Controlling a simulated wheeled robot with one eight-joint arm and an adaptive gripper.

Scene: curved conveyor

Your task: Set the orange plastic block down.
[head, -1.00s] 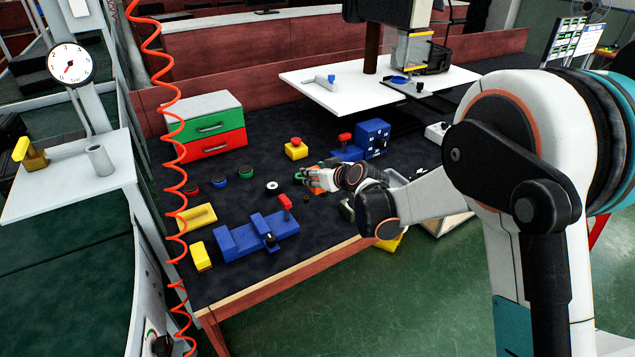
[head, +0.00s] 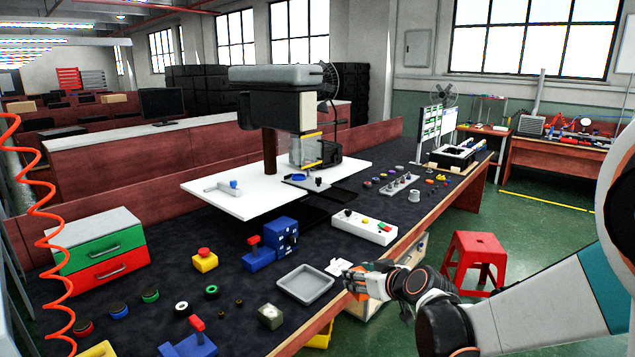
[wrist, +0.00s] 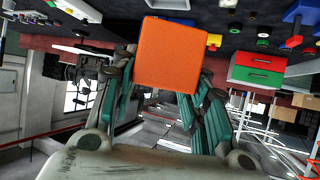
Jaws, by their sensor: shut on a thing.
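The orange block (wrist: 171,54) fills the top middle of the wrist view, between the fingers of my gripper (wrist: 165,90), which is shut on it. In the head view, my gripper (head: 357,282) is at the front edge of the dark workbench, right of a grey tray. The orange block (head: 361,285) shows only in part there, mostly covered by the fingers. I cannot tell how high the block is above the bench.
The empty grey tray (head: 305,284) lies just left of my gripper. A white button panel (head: 364,227) lies behind it, a small beige box (head: 270,316) to the left. A blue fixture (head: 272,246) stands farther back. A red stool (head: 474,258) stands on the floor right of the bench.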

